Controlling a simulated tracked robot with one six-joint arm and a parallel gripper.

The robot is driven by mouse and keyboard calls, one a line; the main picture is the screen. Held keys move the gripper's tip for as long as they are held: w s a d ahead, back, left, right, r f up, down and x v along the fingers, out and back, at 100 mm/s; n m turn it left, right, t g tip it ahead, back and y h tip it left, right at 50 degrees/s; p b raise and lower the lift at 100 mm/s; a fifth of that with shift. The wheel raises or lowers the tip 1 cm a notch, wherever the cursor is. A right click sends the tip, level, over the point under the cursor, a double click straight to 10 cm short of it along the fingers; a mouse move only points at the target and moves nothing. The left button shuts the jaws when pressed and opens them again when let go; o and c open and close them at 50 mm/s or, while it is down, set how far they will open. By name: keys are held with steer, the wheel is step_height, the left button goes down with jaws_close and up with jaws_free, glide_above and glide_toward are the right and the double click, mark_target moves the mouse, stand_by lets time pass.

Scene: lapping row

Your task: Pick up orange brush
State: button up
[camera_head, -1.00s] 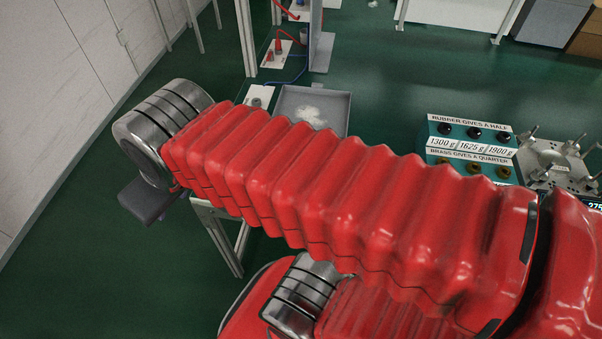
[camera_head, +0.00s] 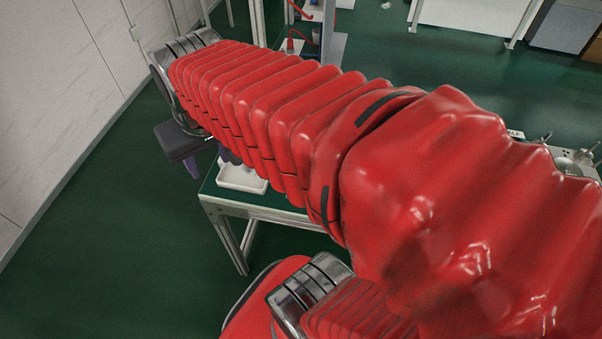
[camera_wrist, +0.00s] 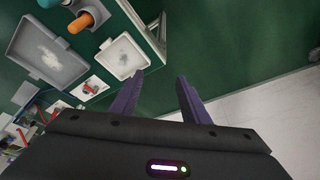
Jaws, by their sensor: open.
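In the wrist view an orange rounded piece (camera_wrist: 81,22), which looks like the orange brush, lies on the bench near the top left, beside a teal round piece (camera_wrist: 49,2). Its full shape is unclear. My gripper (camera_wrist: 160,80) has two purple fingers, spread apart with only green floor seen between them. The orange piece is apart from the fingers, up and left of them. In the head view my gripper (camera_head: 190,164) is partly hidden at the end of my red arm, by the bench's left end. The orange piece is hidden in that view.
A white tray (camera_head: 242,179) sits at the bench's near left corner; it also shows in the wrist view (camera_wrist: 108,48). A grey tray (camera_wrist: 23,47) with pale residue lies beside it. A bench frame post (camera_wrist: 141,24) stands close by. Open green floor lies left of the bench.

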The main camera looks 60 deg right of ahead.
steer(key=s+d+f+m+g, duration=0.1)
steer(key=s+d+f+m, duration=0.1)
steer(key=d, duration=0.9)
steer(key=s+d+f+m+g+y, duration=0.1)
steer(key=d+f+m, duration=0.4)
steer(key=d, duration=0.6)
steer(key=shift+s+d+f+m+g, duration=0.25)
steer(key=shift+s+m+g, duration=0.35)
steer(key=shift+s, duration=0.6)
steer(key=shift+a, duration=0.1)
steer(key=shift+f, duration=4.35)
steer(key=shift+a+f, duration=0.1)
steer(key=shift+f, duration=2.5)
steer(key=shift+c, duration=0.7)
jaws_close()
